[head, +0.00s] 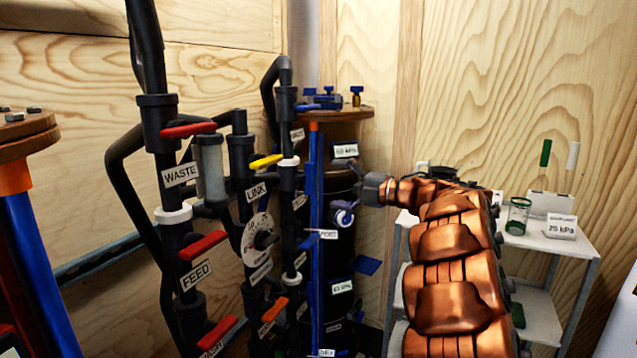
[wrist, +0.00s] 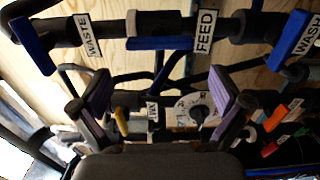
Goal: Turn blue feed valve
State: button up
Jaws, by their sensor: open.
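In the wrist view, the blue feed valve handle (wrist: 160,43) is a flat blue bar along a dark horizontal pipe. It lies just left of the FEED label (wrist: 205,32). Blue handles beside the WASTE label (wrist: 32,46) and the WASH label (wrist: 290,42) stand across the same pipe. My gripper (wrist: 160,88) is open and empty, its purple-padded fingers spread below the feed handle in the picture and apart from it. In the head view, my gripper (head: 374,188) is by the dark column with blue pipes; which blue part there is the feed handle is hard to tell.
A nearer pipe stand has red handles (head: 203,245) at WASTE and FEED labels, plus a yellow handle (head: 266,161) at LINK. A white shelf (head: 560,246) with a green-rimmed glass (head: 518,216) stands right of my arm. Plywood walls close in behind.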

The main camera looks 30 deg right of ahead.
jog(key=v, duration=0.4)
jog(key=shift+s+d, duration=0.2)
jog(key=shift+s, duration=0.1)
jog(key=shift+r, duration=0.1)
